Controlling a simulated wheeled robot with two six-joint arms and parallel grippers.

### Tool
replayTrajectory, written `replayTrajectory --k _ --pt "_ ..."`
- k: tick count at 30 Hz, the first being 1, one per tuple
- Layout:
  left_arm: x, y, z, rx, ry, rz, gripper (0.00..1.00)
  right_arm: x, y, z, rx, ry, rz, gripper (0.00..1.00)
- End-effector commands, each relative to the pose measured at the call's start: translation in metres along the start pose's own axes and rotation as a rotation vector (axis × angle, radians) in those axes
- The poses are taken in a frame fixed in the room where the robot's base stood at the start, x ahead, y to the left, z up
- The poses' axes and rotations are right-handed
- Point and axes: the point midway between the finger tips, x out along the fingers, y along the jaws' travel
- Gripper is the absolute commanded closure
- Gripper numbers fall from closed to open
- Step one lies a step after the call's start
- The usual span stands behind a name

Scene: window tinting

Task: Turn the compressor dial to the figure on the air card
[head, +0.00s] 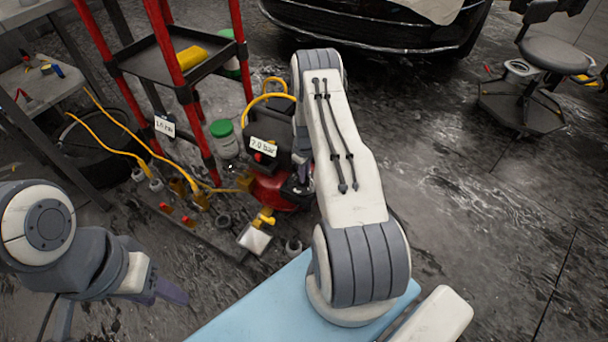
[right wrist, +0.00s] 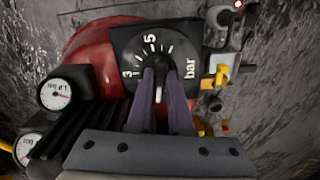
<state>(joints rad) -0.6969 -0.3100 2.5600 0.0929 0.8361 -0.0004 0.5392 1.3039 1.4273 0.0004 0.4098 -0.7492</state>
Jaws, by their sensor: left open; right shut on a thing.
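The red compressor (head: 268,190) stands on the floor at the centre left of the head view, partly behind my right arm. A white card (head: 263,146) reading 7.0 bar shows on its black top part. In the right wrist view, the black dial plate (right wrist: 128,45) has white ticks, the figures 3 and 5, and the word bar. My right gripper (right wrist: 163,78) is shut on the dial knob (right wrist: 160,66); its fingers hide part of the scale, and the pointer's reading is unclear. My left gripper (head: 120,304) is open and empty at lower left.
A second card (head: 165,126) reading about 1.0 bar hangs by the red-framed cart (head: 160,60). Two round gauges (right wrist: 60,88) sit beside the dial. Yellow hoses, a green-lidded jar (head: 224,140) and small fittings crowd the area.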

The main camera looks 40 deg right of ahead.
Motion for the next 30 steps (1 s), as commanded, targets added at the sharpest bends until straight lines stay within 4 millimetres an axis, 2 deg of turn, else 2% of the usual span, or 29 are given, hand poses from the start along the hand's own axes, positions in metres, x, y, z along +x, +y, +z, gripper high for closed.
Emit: replayTrajectory --k 13,14,15,16,25,30 --pt "0.000 0.000 0.000 0.000 0.000 0.000 0.50 0.000 0.000 0.002 -0.008 -0.004 -0.003 1.00" --pt "0.000 0.000 0.000 0.000 0.000 0.000 0.50 0.000 0.000 0.002 -0.008 -0.005 -0.003 0.70" --pt "0.000 0.000 0.000 0.000 0.000 0.000 0.50 0.000 0.000 0.002 -0.008 -0.004 -0.003 0.55" --pt "0.000 0.000 0.000 0.000 0.000 0.000 0.50 0.000 0.000 0.002 -0.008 -0.004 -0.003 0.51" --pt "-0.001 0.000 0.000 0.000 0.000 0.000 0.50 -0.001 -0.001 0.000 -0.009 -0.001 -0.001 0.51" --pt "-0.007 0.001 0.000 0.000 0.000 0.000 0.50 -0.020 0.000 -0.001 -0.009 0.000 0.001 0.51"
